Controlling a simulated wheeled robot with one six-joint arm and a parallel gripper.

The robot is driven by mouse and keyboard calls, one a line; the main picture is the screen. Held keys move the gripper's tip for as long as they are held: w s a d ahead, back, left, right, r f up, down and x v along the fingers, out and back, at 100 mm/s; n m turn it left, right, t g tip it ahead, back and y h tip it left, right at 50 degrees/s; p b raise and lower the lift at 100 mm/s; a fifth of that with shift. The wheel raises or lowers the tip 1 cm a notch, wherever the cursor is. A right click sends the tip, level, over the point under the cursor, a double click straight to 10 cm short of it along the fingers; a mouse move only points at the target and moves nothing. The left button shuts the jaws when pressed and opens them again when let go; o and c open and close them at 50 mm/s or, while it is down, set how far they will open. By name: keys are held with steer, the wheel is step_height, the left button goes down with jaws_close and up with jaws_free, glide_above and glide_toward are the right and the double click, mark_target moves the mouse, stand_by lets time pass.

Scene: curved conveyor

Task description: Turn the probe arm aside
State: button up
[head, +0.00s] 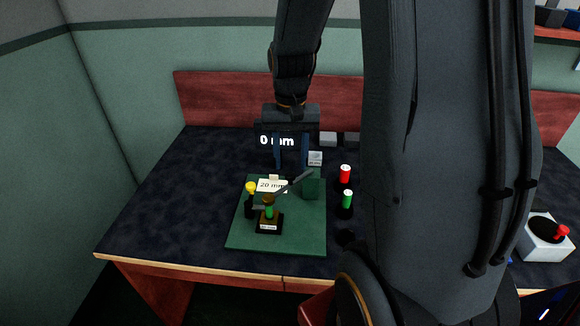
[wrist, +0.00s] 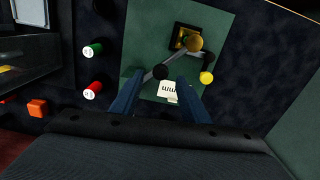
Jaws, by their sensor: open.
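The probe arm (head: 294,184) is a thin grey bar on the green mat (head: 300,238). It slants up to the right in the head view, above a dark post on a black base (head: 268,227). In the wrist view the probe arm (wrist: 161,68) runs diagonally from the brass-topped post (wrist: 193,42) toward my fingers. I cannot tell whether either finger touches the bar.
Red (head: 345,174) and green (head: 347,199) cylinders stand beyond the mat. The table's left side is clear.

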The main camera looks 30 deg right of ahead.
mark_target(290, 174)
steer(key=shift+f, duration=1.75)
jaws_close()
steer(key=shift+a, duration=0.15)
